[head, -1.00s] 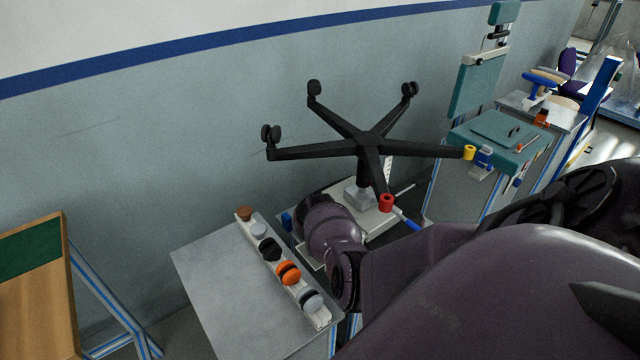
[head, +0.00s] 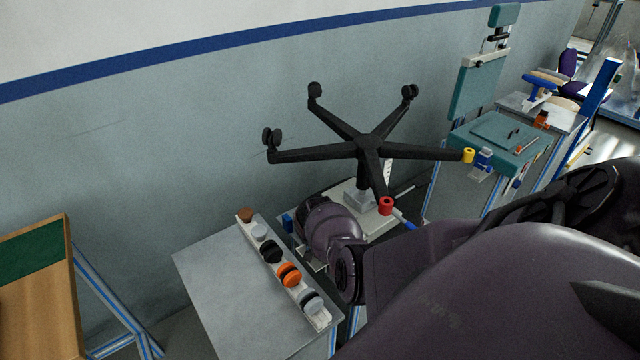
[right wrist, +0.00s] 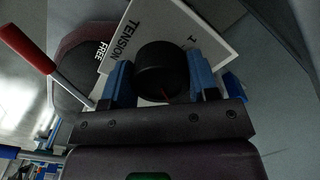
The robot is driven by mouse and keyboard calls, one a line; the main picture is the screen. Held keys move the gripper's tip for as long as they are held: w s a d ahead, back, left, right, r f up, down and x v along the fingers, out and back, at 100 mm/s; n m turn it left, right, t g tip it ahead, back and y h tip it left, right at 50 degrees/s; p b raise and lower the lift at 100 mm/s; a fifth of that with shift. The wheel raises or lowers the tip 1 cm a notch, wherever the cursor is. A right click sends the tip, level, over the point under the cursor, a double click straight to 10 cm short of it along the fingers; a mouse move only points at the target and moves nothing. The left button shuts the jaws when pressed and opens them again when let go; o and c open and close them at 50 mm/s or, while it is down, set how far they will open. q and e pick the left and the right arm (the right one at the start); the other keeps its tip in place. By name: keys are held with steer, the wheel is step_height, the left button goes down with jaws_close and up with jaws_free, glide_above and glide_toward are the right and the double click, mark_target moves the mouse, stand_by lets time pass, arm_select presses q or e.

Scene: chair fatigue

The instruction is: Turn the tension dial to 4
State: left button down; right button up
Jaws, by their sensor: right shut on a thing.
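In the right wrist view, a round black dial (right wrist: 162,70) sits on a white plate (right wrist: 199,30) printed "TENSION" and "FREE", with a "1" also visible. My right gripper (right wrist: 160,84) has its blue fingers on either side of the dial and is shut on it. A thin red mark shows on the dial's near edge. The number 4 is not visible. In the head view my right arm's wrist (head: 330,228) covers the dial. My left gripper is not in view.
An upturned black five-legged chair base (head: 368,145) stands on a pale fixture behind my right wrist. A red-handled lever (right wrist: 27,50) lies close to my right gripper.

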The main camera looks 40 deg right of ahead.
steer(key=shift+m, duration=0.6)
steer(key=o, duration=0.9)
steer(key=shift+r+p, duration=0.35)
steer(key=shift+r, duration=0.15)
step_height(320, 180, up, 8)
steer(key=shift+r+p, duration=0.1)
steer(key=shift+p, duration=0.9)
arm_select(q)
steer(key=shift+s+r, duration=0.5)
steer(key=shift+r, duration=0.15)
arm_select(e)
steer(key=shift+r, duration=0.8)
